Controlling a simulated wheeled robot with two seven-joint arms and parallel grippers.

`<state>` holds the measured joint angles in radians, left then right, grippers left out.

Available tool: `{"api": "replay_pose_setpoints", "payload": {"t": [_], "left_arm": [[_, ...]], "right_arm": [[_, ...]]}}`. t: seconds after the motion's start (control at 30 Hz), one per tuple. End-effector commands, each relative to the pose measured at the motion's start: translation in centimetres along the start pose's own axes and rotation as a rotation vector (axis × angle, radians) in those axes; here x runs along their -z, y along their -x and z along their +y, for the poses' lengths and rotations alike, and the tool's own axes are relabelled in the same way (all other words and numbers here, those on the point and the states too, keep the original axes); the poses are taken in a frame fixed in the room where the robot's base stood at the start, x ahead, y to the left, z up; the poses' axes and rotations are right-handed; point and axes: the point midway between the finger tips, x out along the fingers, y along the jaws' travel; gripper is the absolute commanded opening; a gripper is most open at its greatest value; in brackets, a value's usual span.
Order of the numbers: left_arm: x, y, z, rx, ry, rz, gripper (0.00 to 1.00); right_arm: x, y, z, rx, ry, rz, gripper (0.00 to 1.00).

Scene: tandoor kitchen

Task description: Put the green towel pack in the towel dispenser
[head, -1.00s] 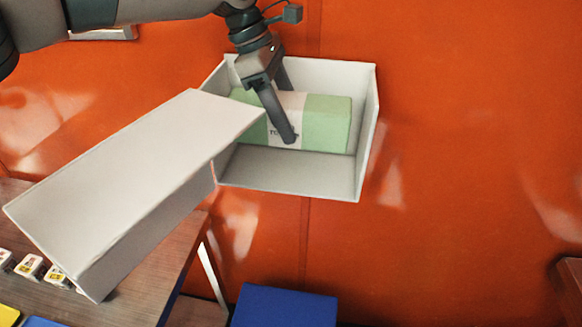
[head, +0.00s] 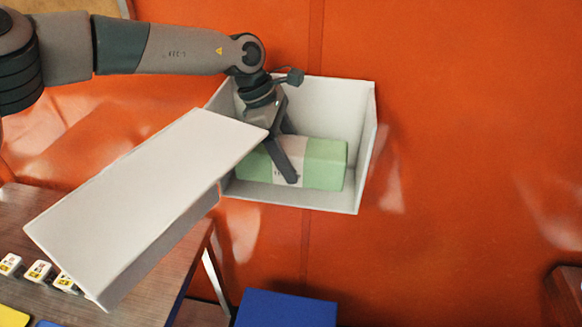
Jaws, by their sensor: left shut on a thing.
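The green towel pack (head: 325,164), with a white band around its middle, is inside the white towel dispenser (head: 367,150), low down near its floor. The dispenser is an open box on the orange wall. My left gripper (head: 287,170) reaches in from above and is shut on the pack across the white band. One finger shows in front of the pack; the other is mostly hidden behind it. I cannot tell whether the pack touches the floor. My right gripper is not in view.
A wooden table (head: 185,270) stands at the lower left under the open cover, with several small white boxes (head: 40,271) on it. A blue block-shaped object (head: 287,308) is below the dispenser. The wall to the right is clear.

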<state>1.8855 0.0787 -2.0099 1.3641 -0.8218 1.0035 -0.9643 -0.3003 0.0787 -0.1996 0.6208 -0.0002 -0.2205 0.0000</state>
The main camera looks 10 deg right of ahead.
Motion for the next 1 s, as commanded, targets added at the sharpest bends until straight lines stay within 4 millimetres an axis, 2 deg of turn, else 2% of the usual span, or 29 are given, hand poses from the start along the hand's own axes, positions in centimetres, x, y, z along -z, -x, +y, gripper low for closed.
{"api": "replay_pose_setpoints", "payload": {"t": [0.27,0.77,0.8,0.83,1.0], "left_arm": [[1.0,-2.5,-0.1,0.003,0.001,0.000,0.27],[1.4,-3.4,0.0,0.001,0.000,0.000,0.27],[1.4,-3.3,-0.1,0.001,0.000,0.001,0.68],[1.4,-3.3,-0.1,0.002,0.000,0.001,0.75],[1.4,-3.3,-0.1,0.002,0.000,0.001,0.77]], "right_arm": [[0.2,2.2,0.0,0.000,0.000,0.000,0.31],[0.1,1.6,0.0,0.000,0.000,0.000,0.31],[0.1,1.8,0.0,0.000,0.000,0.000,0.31],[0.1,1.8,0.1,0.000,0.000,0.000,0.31],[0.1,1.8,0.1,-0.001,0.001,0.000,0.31]]}}
